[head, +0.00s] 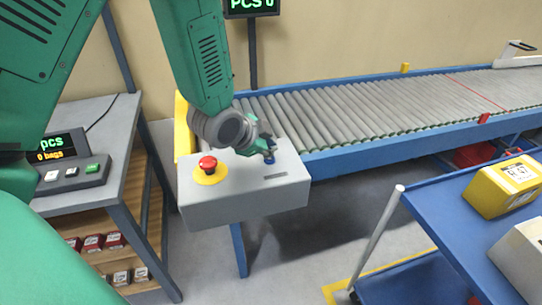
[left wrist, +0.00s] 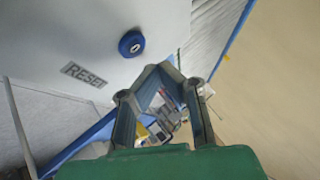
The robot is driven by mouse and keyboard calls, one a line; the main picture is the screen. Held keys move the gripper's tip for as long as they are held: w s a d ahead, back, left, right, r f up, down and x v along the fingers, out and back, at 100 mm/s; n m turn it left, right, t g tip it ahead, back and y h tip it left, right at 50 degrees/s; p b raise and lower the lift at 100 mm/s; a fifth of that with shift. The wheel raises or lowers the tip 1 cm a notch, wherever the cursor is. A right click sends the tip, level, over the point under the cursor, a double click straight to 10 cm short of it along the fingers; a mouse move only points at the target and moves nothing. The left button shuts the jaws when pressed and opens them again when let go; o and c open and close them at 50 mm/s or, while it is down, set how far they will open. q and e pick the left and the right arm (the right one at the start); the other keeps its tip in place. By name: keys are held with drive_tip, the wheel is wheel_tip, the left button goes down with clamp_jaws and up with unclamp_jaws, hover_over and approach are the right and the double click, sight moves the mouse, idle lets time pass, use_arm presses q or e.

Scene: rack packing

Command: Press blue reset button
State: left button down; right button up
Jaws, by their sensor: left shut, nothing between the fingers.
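The blue reset button (left wrist: 131,44) stands on the sloped top of a light grey control box (head: 245,205), above a label reading RESET (left wrist: 84,75) in the left wrist view. In the head view only a bit of the blue button (head: 270,160) shows beneath my left gripper (head: 267,148). In the left wrist view the shut, empty fingers (left wrist: 164,70) appear to the lower right of the button, with a visible gap in the picture. I cannot tell the exact distance between them. My right gripper is not in view.
A red emergency button (head: 207,162) on a yellow disc sits left on the same box. A roller conveyor (head: 370,110) runs behind it. A blue cart (head: 450,230) with a yellow box (head: 505,187) stands right. A scale table (head: 110,165) stands left.

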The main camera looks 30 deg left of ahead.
sight(269, 159)
use_arm(q)
wheel_tip(269, 159, up, 4)
drive_tip(key=p, duration=0.3)
drive_tip(key=shift+a+r, duration=0.1)
drive_tip(key=shift+a, duration=0.05)
idle(0.6)
